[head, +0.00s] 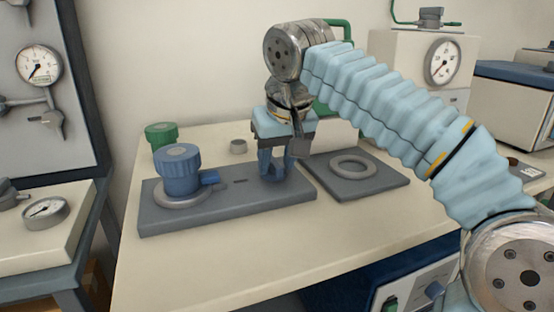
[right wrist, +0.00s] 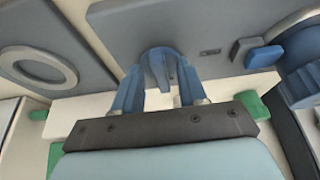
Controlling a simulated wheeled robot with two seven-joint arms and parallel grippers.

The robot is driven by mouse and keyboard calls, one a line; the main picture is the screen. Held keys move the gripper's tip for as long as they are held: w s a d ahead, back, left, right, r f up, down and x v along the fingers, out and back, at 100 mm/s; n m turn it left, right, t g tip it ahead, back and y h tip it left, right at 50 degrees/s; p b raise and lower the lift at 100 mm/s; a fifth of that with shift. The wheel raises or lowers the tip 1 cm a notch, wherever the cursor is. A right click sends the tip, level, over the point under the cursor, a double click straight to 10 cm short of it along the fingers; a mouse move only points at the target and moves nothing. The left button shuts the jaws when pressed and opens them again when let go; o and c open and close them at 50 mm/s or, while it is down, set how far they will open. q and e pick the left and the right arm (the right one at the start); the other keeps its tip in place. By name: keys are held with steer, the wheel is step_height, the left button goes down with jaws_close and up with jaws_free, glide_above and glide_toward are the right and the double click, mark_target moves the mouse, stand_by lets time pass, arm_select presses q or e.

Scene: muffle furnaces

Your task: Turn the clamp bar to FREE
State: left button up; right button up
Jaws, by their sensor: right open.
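My right gripper (head: 275,174) points down over the right end of a grey base plate (head: 215,214). It is open. In the right wrist view its two blue fingers (right wrist: 158,92) stand either side of a small blue upright part (right wrist: 158,64), which looks like the clamp bar. I cannot tell whether the fingers touch it, and the gripper mostly hides it in the head view. A large ribbed blue knob (head: 177,168) with a short side stub (head: 210,177) stands on the plate's left end; it also shows in the right wrist view (right wrist: 302,72). My left gripper is out of view.
A grey square plate with a pale ring (head: 352,166) lies right of the base plate. Gauge panels (head: 40,65) are at left. The table's front (head: 230,265) is clear.

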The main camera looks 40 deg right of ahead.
jaws_close()
